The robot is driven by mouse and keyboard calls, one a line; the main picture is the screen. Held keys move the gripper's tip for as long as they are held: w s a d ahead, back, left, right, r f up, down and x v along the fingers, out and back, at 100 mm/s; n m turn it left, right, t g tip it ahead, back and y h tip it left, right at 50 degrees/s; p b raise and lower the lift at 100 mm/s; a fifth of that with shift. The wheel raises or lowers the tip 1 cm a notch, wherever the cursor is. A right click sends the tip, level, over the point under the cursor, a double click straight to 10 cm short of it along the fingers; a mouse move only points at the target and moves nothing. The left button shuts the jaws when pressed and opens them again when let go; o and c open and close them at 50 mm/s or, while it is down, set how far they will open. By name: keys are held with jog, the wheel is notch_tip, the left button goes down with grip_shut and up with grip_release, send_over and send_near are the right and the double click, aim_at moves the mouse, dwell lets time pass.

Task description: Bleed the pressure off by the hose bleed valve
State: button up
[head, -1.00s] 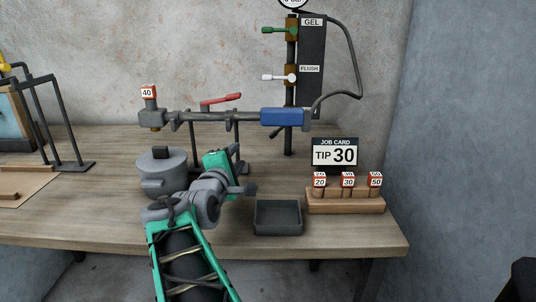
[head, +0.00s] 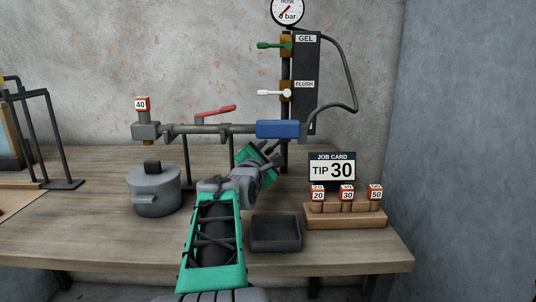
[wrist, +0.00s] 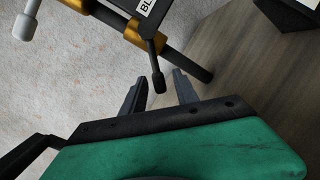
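The bleed valve shows in the wrist view as a black lever (wrist: 155,65) on a brass body, beside a label starting "BL". My gripper (wrist: 160,82) is open, its two dark fingers spread, with the lever's knob between or just beyond the fingertips. I cannot tell whether they touch it. In the head view my gripper (head: 272,150) is beneath the blue hose grip, in front of the post, and the bleed lever is not clearly visible. The hose gauge (head: 288,11) tops the post, with a red needle. The dark hose (head: 350,75) loops from the panel to the blue grip (head: 282,129).
A green-handled GEL valve (head: 272,45) and a white-handled FLUSH valve (head: 272,93) sit higher up. The lance (head: 200,129) has a red lever (head: 215,112). A pot (head: 154,190), a tray (head: 275,233), a job card (head: 332,168) and a tip rack (head: 345,215) stand on the bench.

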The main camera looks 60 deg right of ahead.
grip_shut()
dwell(1.4)
